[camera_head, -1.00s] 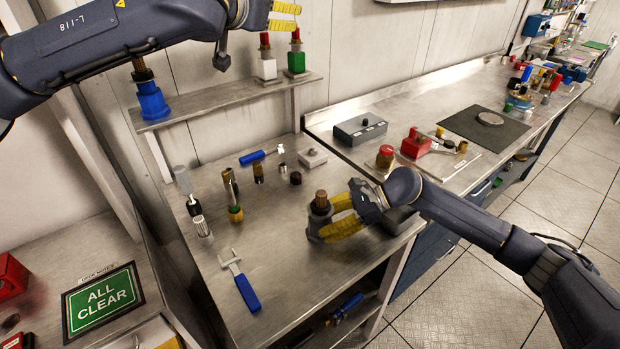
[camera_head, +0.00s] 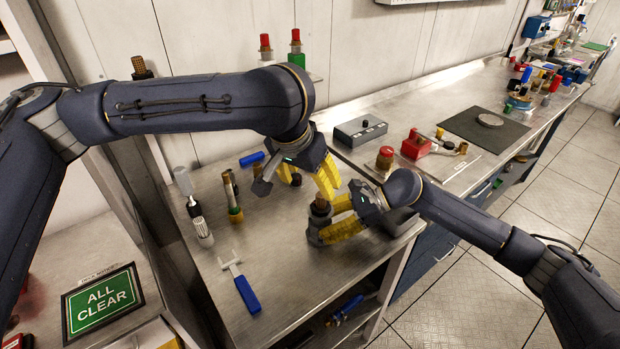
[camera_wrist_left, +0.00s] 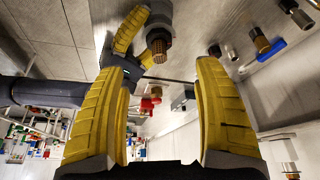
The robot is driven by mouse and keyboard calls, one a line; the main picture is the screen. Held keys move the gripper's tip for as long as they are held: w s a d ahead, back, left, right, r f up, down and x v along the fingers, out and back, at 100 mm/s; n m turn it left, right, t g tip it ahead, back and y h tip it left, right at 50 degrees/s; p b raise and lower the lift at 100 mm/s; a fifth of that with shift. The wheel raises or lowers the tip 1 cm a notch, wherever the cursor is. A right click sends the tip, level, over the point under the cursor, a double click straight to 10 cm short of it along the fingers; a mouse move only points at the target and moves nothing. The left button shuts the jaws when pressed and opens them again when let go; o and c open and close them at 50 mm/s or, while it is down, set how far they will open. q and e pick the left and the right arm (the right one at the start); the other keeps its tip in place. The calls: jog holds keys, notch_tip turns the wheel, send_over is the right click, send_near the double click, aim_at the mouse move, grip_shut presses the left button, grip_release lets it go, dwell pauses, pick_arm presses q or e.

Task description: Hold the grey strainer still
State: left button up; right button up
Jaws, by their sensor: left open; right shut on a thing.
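The grey strainer (camera_head: 316,236) stands upright on the steel bench near its front edge, with a brown ribbed cylinder (camera_head: 320,205) sticking up from its top. My right gripper (camera_head: 335,219) is shut on the strainer from the right, its yellow fingers at the strainer's side. My left gripper (camera_head: 327,182) is open and empty, just above and behind the strainer, pointing down. In the left wrist view, the left gripper's yellow fingers (camera_wrist_left: 163,85) are spread wide. The strainer's body (camera_wrist_left: 158,22) and brown cylinder (camera_wrist_left: 160,50) show beyond them, beside the right gripper.
A blue-handled wrench (camera_head: 240,285) lies at the front left of the bench. Brass and silver fittings (camera_head: 233,200) stand behind it. A grey box (camera_head: 360,130), a red jar (camera_head: 385,158) and a red block (camera_head: 416,146) sit on the right bench. The bench's front middle is clear.

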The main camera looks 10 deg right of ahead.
aim_at(318, 201)
pick_arm(q)
jog(key=shift+x, duration=5.95)
jog(key=shift+s+f, duration=0.1)
jog(key=shift+s, duration=0.05)
jog(key=shift+c, duration=0.6)
jog(key=shift+a, duration=0.1)
grip_shut()
